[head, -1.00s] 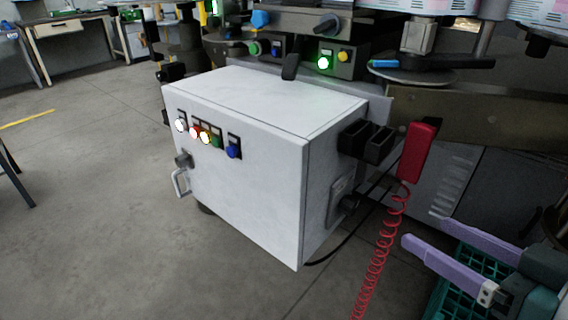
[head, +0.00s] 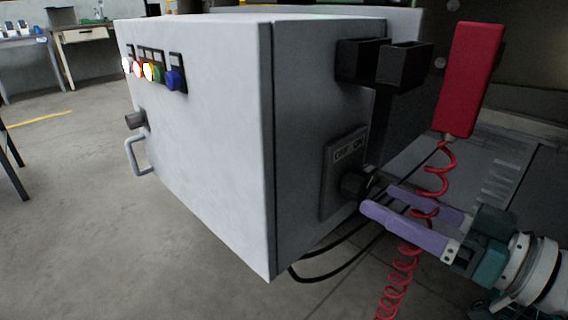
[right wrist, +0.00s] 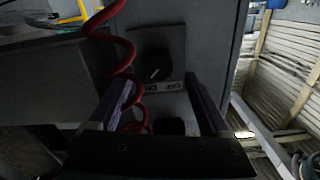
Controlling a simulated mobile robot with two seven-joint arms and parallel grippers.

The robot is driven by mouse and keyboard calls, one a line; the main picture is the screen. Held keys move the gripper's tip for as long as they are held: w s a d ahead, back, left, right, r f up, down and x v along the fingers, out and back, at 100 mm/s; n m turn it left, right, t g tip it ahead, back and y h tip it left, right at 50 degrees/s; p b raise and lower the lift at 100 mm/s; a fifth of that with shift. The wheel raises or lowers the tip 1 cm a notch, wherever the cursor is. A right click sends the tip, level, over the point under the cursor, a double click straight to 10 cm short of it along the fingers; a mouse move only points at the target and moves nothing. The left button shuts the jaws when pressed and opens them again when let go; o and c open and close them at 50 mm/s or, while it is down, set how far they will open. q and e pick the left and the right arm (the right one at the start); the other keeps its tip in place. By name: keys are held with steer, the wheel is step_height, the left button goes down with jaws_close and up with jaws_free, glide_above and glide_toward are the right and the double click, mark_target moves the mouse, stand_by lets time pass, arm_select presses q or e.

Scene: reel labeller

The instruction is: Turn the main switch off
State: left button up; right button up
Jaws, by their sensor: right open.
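The main switch is a black rotary knob (head: 355,184) on a dark plate (head: 329,190) marked OFF and ON, on the right side of a white cabinet (head: 205,150). The knob also shows in the right wrist view (right wrist: 154,64), where a small light mark sits on it; it seems to lean to the ON side. My right gripper (head: 380,199) is open, its two purple fingers pointing at the knob from the right, close to it. I cannot see clear contact. In the right wrist view the knob lies between and beyond the fingers (right wrist: 158,85). My left gripper is not in view.
A red box (head: 470,80) with a coiled red cord (head: 423,214) hangs beside my right gripper; the cord passes very close to the fingers. Black holders (head: 402,66) stick out above the switch. Black cables run below it. Open floor lies left of the cabinet.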

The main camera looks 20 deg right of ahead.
mark_target(366, 189)
steer(key=shift+b+x, duration=0.35)
steer(key=shift+x, duration=1.6)
steer(key=shift+d, duration=0.1)
jaws_close()
